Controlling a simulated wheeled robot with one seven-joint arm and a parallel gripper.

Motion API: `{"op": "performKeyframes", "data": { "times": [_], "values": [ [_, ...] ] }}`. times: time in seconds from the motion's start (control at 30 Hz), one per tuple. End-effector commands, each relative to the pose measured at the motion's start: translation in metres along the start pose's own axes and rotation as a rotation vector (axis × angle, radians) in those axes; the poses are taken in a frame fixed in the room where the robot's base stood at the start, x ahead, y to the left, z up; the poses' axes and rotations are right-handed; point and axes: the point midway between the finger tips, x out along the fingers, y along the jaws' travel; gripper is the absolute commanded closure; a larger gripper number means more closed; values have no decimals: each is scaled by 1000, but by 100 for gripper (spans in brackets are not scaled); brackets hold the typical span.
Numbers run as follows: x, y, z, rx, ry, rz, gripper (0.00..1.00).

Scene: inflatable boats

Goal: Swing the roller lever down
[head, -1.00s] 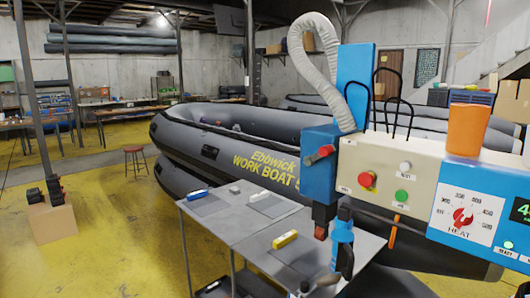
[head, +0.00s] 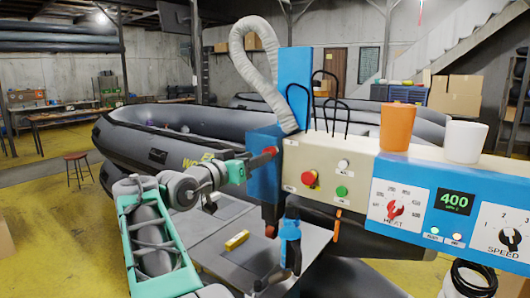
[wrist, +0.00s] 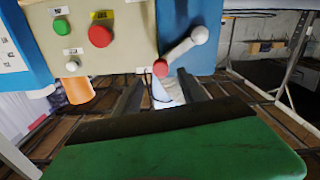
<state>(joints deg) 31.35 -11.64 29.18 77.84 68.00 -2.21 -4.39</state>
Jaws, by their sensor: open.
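The roller lever is a short grey arm with a red knob (head: 270,152) on the blue side of the welding machine, and it slants upward in the head view. In the wrist view, which looks upside down, the lever (wrist: 182,50) runs from a pale round hub to the red knob (wrist: 160,68). My gripper (head: 254,163) has come in from the left and is close to the knob. Its dark fingers (wrist: 160,80) are apart, with the knob between or just beyond their tips. I cannot tell whether they touch it.
The machine panel carries red, green and white buttons (head: 309,179). An orange cup (head: 397,128) and a white cup (head: 466,142) stand on top. A grey table (head: 215,245) below holds a yellow block (head: 237,240). A grey inflatable boat (head: 150,148) lies behind.

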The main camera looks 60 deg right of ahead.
Motion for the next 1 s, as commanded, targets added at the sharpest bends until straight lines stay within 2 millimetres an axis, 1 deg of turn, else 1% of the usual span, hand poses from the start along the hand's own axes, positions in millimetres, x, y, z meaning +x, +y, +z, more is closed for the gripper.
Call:
{"op": "performKeyframes", "data": {
  "times": [0.03,0.1,0.23,0.33,0.57,1.0],
  "values": [
    [11,2,-3,-2,-2,5,52],
    [25,2,-2,-2,-3,4,52],
    [45,1,-2,0,-3,1,52],
    [52,0,0,0,-3,-2,52],
    [53,-1,0,1,-2,-4,52],
    [52,-1,0,1,-3,-4,87]
  ]
}}
